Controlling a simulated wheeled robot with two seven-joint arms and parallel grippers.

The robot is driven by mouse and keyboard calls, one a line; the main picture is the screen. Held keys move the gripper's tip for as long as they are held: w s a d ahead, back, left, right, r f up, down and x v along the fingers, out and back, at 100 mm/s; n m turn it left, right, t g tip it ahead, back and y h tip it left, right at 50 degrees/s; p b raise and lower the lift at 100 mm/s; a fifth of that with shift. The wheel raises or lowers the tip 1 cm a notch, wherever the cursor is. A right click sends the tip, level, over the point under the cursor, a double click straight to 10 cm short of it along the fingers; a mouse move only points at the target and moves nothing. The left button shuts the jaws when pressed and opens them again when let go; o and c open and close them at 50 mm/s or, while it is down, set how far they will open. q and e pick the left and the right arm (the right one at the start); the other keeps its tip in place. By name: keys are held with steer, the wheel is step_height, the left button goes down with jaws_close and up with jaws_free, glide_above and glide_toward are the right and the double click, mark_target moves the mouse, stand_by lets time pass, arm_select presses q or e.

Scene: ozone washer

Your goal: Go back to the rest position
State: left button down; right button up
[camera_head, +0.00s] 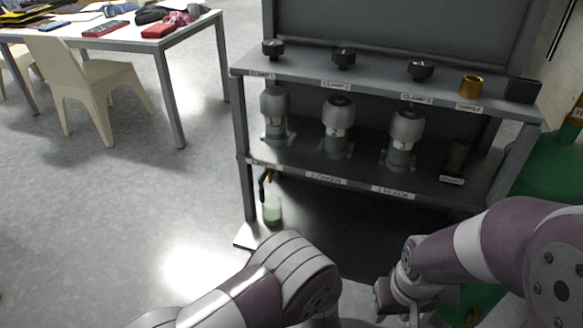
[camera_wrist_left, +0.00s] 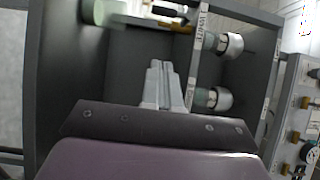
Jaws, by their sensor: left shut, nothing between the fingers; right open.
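In the head view my left arm (camera_head: 285,275) reaches in from the bottom, its elbow in front of the shelf unit, and its gripper is hidden there. In the left wrist view my left gripper (camera_wrist_left: 163,70) is shut and empty, its two pale fingers together inside the dark shelf space. My right arm (camera_head: 475,245) comes in from the right. My right gripper (camera_head: 386,298) is open near the bottom of the head view, small and partly cut off, with nothing seen in it.
A grey shelf unit (camera_head: 240,118) holds several labelled canisters and black knobs. A pale green cup (camera_head: 272,210) stands at its lower left, below a small tap. A green tank (camera_head: 550,165) stands at right. A table (camera_head: 133,42) and chair (camera_head: 85,85) stand at left; floor between is clear.

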arm_select(q)
steer(key=s+d+f+n+g+h, duration=0.4)
steer(key=s+f+n+g+h, duration=0.15)
steer(key=f+g, duration=0.45)
steer(key=s+a+r+n+g, duration=0.45)
steer(key=s+a, duration=0.25)
steer(key=a, duration=0.2)
steer(key=s+a+r+n+g, duration=0.3)
steer(key=s+a+r, duration=0.3)
steer(key=s+a, duration=0.2)
steer(key=w+a+r+p, duration=0.1)
steer(key=a+r+p, duration=0.1)
steer(key=r+p, duration=1)
steer(key=w+a+r+n+t+p, duration=0.1)
steer(key=a+r+p, duration=0.2)
steer(key=r+p, duration=1)
step_height(320, 180, up, 3)
steer(key=shift+f+n+y, duration=0.1)
steer(key=shift+n+y, duration=0.2)
steer(key=shift+y, duration=0.05)
